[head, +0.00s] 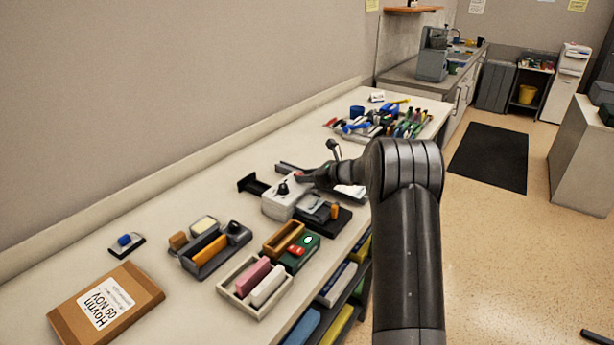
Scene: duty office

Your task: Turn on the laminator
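A white boxy device (282,204) with a black knob on top stands on the long table, left of my arm. It may be the laminator, but I cannot read any label. A small red spot shows near its top right edge. My arm comes in from the lower right and bends left over the table. My gripper (311,177) is at the device's upper right side, dark and small in the picture. I cannot tell whether it touches the device, and its fingers are not clear. The right side of the device is partly hidden.
The table (190,285) also bears a brown parcel (106,302), a blue-topped stamp (126,243), a tray with pink and white blocks (254,285), a green box (301,255) and cluttered pens and tools (380,122). A dark mat (490,157) lies on open floor at right.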

